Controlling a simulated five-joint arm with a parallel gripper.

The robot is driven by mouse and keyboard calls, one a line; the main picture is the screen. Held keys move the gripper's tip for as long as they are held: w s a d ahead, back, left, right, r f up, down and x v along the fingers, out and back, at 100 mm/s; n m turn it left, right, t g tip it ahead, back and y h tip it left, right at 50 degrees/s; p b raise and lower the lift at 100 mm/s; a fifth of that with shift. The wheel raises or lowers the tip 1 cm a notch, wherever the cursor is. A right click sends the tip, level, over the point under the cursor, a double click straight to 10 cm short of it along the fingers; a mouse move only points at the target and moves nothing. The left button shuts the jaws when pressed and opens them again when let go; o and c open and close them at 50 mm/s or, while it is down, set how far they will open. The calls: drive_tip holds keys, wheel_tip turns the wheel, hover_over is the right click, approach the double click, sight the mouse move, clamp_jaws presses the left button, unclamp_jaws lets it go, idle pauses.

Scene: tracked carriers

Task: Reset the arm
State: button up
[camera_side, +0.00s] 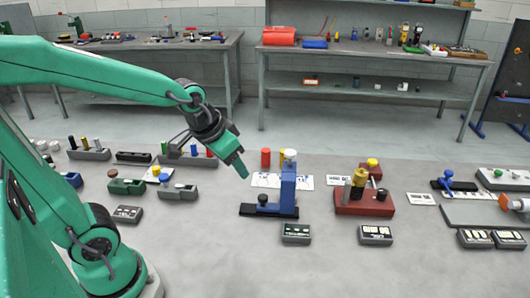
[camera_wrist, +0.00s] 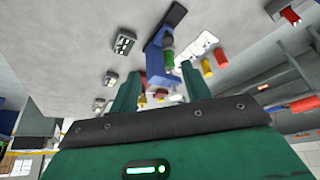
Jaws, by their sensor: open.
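My green arm comes in from the left in the side view. My gripper (camera_side: 237,163) hangs over the grey work surface (camera_side: 240,255), pointing down and to the right, left of the blue stand. In the wrist view the two green fingers of my gripper (camera_wrist: 158,88) stand well apart, with nothing held between them. The blue stand (camera_side: 288,190) rises from a dark base and has a white knob on top. It also shows beyond the fingers in the wrist view (camera_wrist: 155,62).
A red block fixture (camera_side: 365,203) stands right of the blue stand. A red cylinder (camera_side: 266,158) stands near my gripper. Benches (camera_side: 375,50) stand behind. The front middle surface is clear.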

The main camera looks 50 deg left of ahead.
drive_tip(key=s+d+r, duration=0.1)
drive_tip(key=s+r, duration=0.3)
drive_tip(key=s, duration=0.5)
drive_tip(key=shift+r+t, duration=0.3)
drive_tip(key=shift+r, duration=0.05)
